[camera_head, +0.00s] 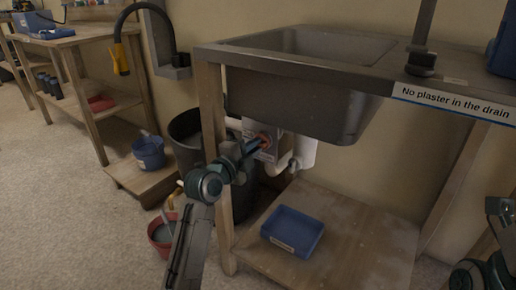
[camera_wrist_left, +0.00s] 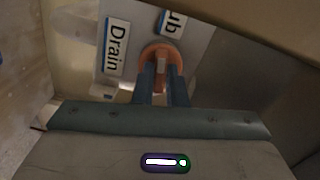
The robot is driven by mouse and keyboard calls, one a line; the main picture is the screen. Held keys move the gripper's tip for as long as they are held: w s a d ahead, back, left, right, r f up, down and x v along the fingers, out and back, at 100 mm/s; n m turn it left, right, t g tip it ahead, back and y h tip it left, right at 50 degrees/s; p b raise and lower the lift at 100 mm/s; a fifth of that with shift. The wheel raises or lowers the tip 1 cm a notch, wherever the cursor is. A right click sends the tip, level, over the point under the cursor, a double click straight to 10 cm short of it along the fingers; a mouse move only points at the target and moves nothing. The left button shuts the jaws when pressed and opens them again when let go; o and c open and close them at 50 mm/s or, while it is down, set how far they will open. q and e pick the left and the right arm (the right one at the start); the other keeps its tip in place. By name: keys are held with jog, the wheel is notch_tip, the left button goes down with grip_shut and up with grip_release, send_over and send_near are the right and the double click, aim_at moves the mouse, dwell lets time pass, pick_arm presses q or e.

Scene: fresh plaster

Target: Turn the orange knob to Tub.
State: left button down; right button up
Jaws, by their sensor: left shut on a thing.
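The orange knob (camera_wrist_left: 160,54) sits on a pale plate (camera_wrist_left: 192,50) in the left wrist view. My left gripper (camera_wrist_left: 162,84) has its two fingers shut on the knob's raised grip, one on each side. A label reading "Drain" (camera_wrist_left: 116,47) lies left of the knob, and a partly cut-off label ending in "ub" (camera_wrist_left: 172,22) lies above it. In the head view the knob (camera_head: 265,141) is on a box under the sink, mostly hidden by my left gripper (camera_head: 257,146). I cannot tell exactly which label the knob points to. My right gripper does not show clearly; only arm parts appear at lower right.
The sink basin (camera_head: 290,100) hangs just above the box, and the bench's front leg (camera_head: 215,165) stands close to my left arm. A blue tray (camera_head: 292,232) lies on the lower shelf (camera_head: 350,245). Buckets stand on the left, including a red one (camera_head: 160,236).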

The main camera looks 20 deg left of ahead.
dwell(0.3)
pick_arm(q)
jog(key=m+b, duration=0.1)
jog(key=m, duration=0.1)
jog(key=shift+f+m+b, duration=0.1)
jog(key=shift+m+b, duration=0.2)
jog(key=c, duration=1.4)
grip_release()
jog(key=shift+s, duration=0.1)
